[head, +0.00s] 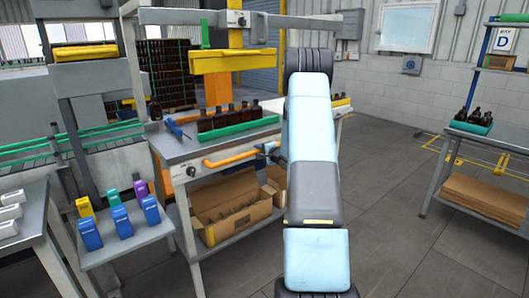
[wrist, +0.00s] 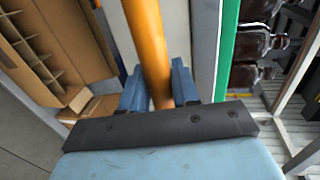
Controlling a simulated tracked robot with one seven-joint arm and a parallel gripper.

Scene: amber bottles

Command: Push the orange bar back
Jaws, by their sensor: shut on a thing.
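The orange bar (head: 231,159) is a bent handle on the front edge of the workbench in the head view. In the wrist view the orange bar (wrist: 148,45) runs down from the top edge between my fingers. My gripper (wrist: 160,88) has its two blue fingers on either side of the bar, shut on it. In the head view my gripper (head: 268,150) is at the right end of the bar, partly hidden by my arm.
A green tray (head: 238,130) of amber bottles stands on the workbench (head: 176,152), just behind the bar. An open cardboard box (head: 235,229) with dividers sits on the shelf below. Another bottle tray (head: 470,126) stands on the right table.

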